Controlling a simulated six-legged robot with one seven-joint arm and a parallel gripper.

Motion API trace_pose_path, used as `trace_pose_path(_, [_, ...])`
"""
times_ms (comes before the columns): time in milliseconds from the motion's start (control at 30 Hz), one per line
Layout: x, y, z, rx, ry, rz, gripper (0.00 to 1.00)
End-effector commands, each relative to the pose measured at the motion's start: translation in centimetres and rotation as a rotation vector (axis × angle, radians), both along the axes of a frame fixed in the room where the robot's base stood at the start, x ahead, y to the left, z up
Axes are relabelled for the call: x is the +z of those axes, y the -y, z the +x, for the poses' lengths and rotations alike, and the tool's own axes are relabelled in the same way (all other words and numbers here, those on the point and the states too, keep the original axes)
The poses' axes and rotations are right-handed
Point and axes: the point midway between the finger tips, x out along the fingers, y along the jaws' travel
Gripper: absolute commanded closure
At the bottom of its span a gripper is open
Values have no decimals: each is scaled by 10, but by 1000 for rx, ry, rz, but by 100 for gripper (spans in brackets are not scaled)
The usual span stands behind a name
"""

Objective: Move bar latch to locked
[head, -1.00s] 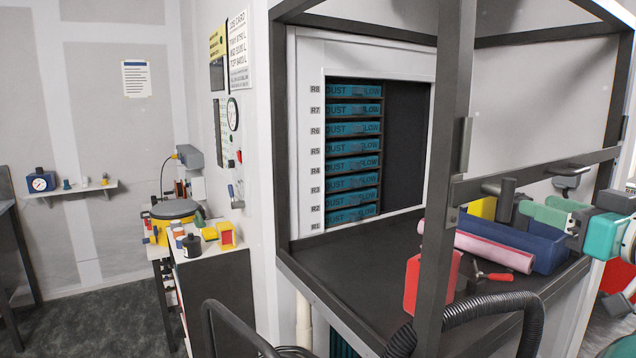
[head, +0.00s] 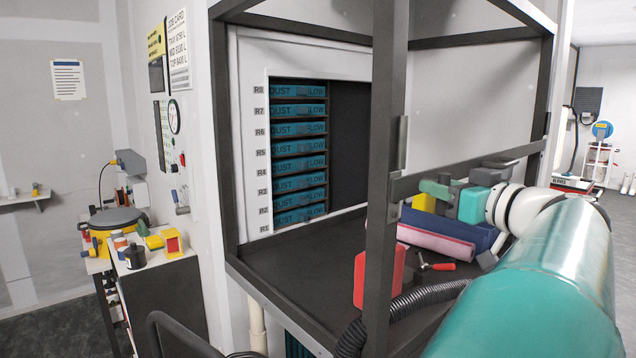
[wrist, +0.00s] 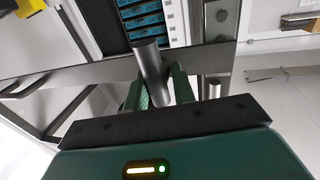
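The bar latch (wrist: 149,65) shows in the wrist view as a dark cylindrical handle by a grey horizontal rail. My gripper (wrist: 158,80) has its two green fingers on either side of this handle, which leans slightly between them. Whether the fingers press on it is not clear. In the head view my gripper (head: 440,187) is at the left part of the front rail (head: 522,152), just right of the dark upright post. My teal wrist and fingers hide most of the latch there.
Behind the rail, the bench holds a red block (head: 379,276), a pink roll (head: 436,241), a blue bin (head: 470,231) and a red-handled tool (head: 437,266). A black hose (head: 400,305) curves along the front. The dark post (head: 389,150) stands close left of my gripper.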

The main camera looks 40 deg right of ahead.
Motion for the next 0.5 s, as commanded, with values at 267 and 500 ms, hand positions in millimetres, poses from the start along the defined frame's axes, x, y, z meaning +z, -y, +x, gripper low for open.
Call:
trace_pose_path(267, [0, 0, 0, 1, -1, 11, 97])
trace_pose_path(500, [0, -1, 1, 4, -9, 91, 97])
